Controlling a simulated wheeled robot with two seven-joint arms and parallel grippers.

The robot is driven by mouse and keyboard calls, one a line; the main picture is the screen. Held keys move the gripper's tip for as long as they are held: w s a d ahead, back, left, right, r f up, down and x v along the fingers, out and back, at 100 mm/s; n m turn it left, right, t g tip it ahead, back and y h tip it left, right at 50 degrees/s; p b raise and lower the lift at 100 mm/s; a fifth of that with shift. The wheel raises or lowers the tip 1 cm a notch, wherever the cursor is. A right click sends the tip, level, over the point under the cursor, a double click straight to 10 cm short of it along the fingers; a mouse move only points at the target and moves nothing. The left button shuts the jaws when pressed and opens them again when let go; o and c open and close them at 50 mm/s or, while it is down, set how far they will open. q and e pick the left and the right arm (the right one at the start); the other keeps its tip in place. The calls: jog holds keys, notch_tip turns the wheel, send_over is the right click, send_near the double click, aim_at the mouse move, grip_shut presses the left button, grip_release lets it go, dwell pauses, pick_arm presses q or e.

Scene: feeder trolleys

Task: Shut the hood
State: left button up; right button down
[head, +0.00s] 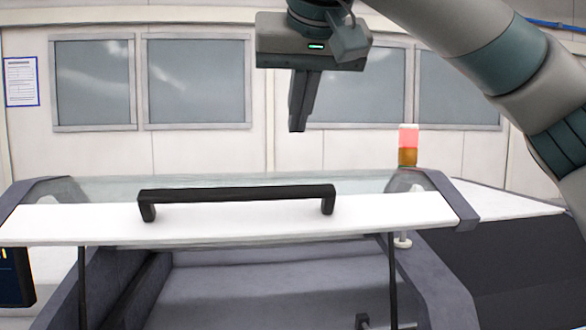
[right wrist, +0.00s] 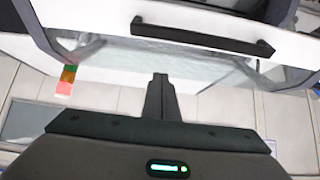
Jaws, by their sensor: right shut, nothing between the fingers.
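The hood (head: 380,212) is a raised lid with a white front edge and a clear panel behind it. It stands open over a grey bin (head: 250,285), with dark struts under it. A black bar handle (head: 237,194) runs along its front edge. My right gripper (head: 297,130) is shut and empty, fingers pointing down, above and beyond the hood and apart from it. In the right wrist view the shut fingers (right wrist: 160,78) point toward the hood's clear panel, and the handle (right wrist: 202,36) lies farther off. My left gripper is not in view.
A red and orange signal light (head: 408,146) stands behind the hood on the right. A dark side panel with a white top (head: 510,197) lies to the right. A wall with windows (head: 195,80) closes the back. A dark screen (head: 14,275) is at the left edge.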

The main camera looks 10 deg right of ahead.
aim_at(295, 186)
jog(key=p+x, duration=0.6)
jog(key=x, duration=0.4)
jog(key=shift+w, duration=0.15)
jog(key=s, duration=0.1)
jog(key=s+f+p, duration=0.1)
jog(key=shift+s, duration=0.3)
jog(key=shift+s+f+p, duration=0.3)
jog(key=shift+s+p, duration=0.1)
jog(key=shift+s, duration=0.1)
jog(key=shift+f, duration=0.2)
jog(key=shift+f, duration=0.1)
